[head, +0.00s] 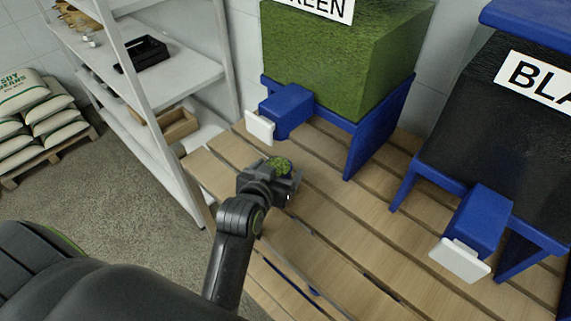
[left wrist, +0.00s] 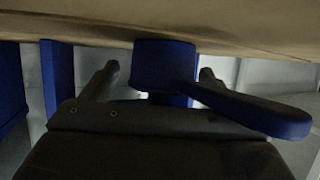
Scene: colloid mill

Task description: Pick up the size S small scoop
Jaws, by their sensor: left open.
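A small blue scoop (left wrist: 165,62) shows in the left wrist view, with a round cup and a flat handle reaching to the right. No size mark is readable on it. My left gripper (left wrist: 156,80) is open, with one finger on each side of the cup; I cannot tell whether either touches it. In the head view my left gripper (head: 286,182) is low over the slatted table. A round patch of green grains (head: 279,165) shows at its fingers, apparently the filling of the scoop, whose blue sides are hidden there. My right gripper is not in view.
The slatted wooden table (head: 345,230) has free room right of the gripper. A green-filled bin (head: 340,60) with a blue stand and spout (head: 287,108) stands behind. A black-filled bin (head: 500,130) stands right. A metal shelf (head: 180,75) and sacks (head: 40,115) are left.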

